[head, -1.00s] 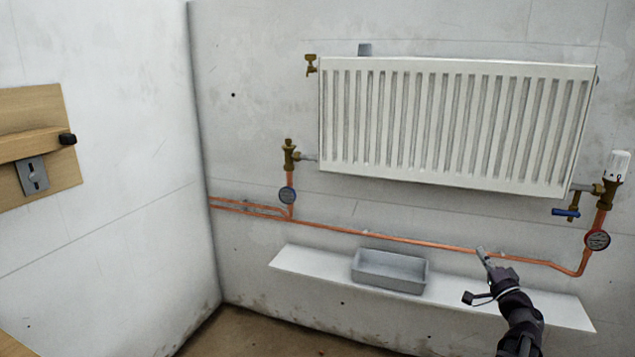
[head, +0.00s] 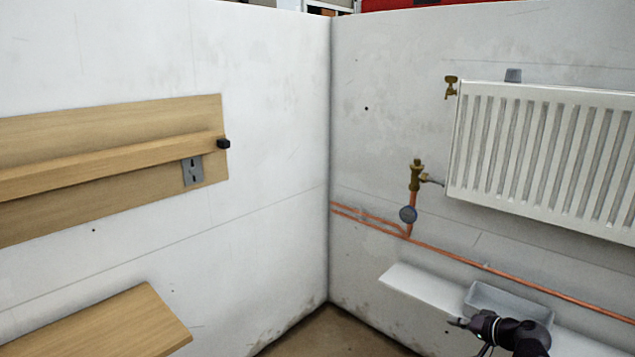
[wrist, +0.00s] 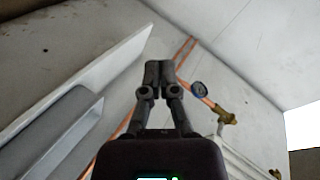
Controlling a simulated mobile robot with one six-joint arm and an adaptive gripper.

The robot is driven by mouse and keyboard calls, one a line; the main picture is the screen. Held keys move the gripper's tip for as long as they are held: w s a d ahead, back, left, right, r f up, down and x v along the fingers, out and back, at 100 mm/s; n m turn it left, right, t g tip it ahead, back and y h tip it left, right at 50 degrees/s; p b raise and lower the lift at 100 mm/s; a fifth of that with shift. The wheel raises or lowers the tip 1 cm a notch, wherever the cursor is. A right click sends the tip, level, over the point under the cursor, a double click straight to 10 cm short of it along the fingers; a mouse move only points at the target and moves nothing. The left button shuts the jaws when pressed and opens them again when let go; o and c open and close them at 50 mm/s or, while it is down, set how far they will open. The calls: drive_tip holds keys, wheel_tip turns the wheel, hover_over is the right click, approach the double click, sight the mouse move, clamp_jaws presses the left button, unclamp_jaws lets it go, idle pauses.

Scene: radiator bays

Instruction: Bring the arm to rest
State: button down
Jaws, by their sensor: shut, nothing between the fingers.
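My gripper (head: 460,322) is at the lower right of the head view, in front of the white shelf and the grey tray, and its fingers point left. In the wrist view my gripper (wrist: 159,70) is shut with its fingertips together and nothing between them. The head view shows no contact with the wall or pipes that I can make out.
A white radiator (head: 545,155) hangs on the right wall, with a brass valve (head: 415,175) and gauge (head: 408,214) at its left. Copper pipe (head: 520,282) runs above the white shelf (head: 420,288) and grey tray (head: 508,300). A wooden rail (head: 100,165) is on the left wall.

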drive_tip(key=s+a+f+n+g+h+p, duration=0.25)
drive_tip(key=s+a+g+h, duration=0.2)
drive_tip(key=a, duration=0.55)
drive_tip(key=s+a+f+n+g+h+p, duration=0.2)
drive_tip(key=s+a+g+h+p, duration=0.15)
drive_tip(key=a+g, duration=0.4)
wheel_tip(320, 180, up, 38)
drive_tip(key=a+t+p, duration=0.1)
drive_tip(key=p, duration=3.7)
drive_tip(key=shift+s+a+r+y, duration=0.15)
drive_tip(key=shift+s+a+y, duration=0.15)
drive_tip(key=shift+a, duration=0.1)
